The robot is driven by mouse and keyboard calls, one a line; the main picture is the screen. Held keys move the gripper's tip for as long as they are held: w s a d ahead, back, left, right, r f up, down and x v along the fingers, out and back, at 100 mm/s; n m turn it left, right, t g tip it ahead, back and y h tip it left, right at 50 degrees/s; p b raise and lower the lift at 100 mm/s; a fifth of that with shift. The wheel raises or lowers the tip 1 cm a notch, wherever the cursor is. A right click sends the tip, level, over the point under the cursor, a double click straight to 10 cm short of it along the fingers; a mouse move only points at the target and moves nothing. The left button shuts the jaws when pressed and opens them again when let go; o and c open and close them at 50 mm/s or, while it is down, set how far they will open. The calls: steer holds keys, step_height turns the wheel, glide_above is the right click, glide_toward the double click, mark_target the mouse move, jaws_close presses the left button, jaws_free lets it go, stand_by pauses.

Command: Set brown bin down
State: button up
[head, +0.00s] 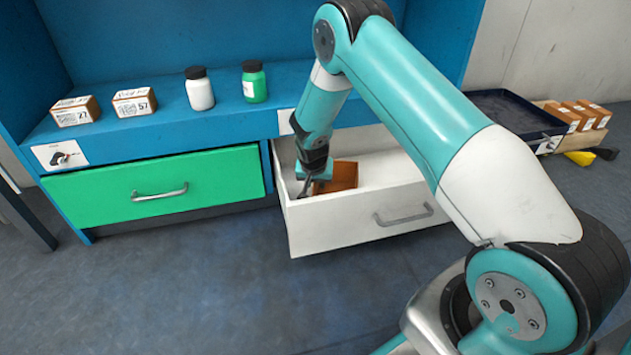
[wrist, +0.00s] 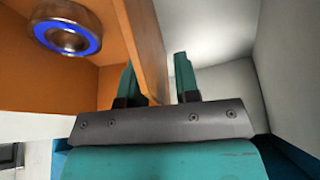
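The brown bin (head: 345,176) is inside the open white drawer (head: 345,229), at its left part. My gripper (head: 305,188) reaches down into the drawer at the bin's left side. In the wrist view, the bin's orange-brown wall (wrist: 146,45) stands between the two teal fingers of my gripper (wrist: 158,80). A gap shows between the wall and the right finger, so the gripper looks open around the wall. The left finger is partly behind the wall. A round metal piece with a blue ring (wrist: 67,27) is in the bin. The bin's underside is hidden.
The green drawer (head: 100,205) to the left is shut. Small boxes (head: 134,102), a white bottle (head: 199,90) and a green bottle (head: 254,84) stand on the blue shelf above. A dark tray (head: 505,112) and more boxes are at right. White drawer walls rise close to the gripper.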

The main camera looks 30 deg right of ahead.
steer(key=p+v, duration=0.7)
steer(key=v, duration=0.4)
steer(key=shift+s+a+r, duration=0.1)
steer(key=shift+r, duration=0.3)
steer(key=s+a+r+n+g+y, duration=0.1)
steer(key=s+a+r+n+y, duration=0.15)
steer(key=s+a+r, duration=0.6)
steer(key=s+a+r+n+y, duration=0.2)
steer(key=s+a+r+n, duration=0.25)
steer(key=r, duration=0.65)
steer(key=s+a+r+n, duration=0.2)
steer(key=s+r, duration=0.1)
steer(key=s, duration=0.3)
steer(key=s+a+r+n+g+y, duration=0.1)
steer(key=s+a+r+n, duration=0.1)
steer(key=s, duration=0.5)
steer(key=s+a+r+n+g+y, duration=0.1)
steer(key=s+a+r+n, duration=0.1)
steer(key=s, duration=0.4)
steer(key=shift+s+r+n, duration=0.35)
steer(key=shift+r+n, duration=0.5)
steer(key=shift+n, duration=0.15)
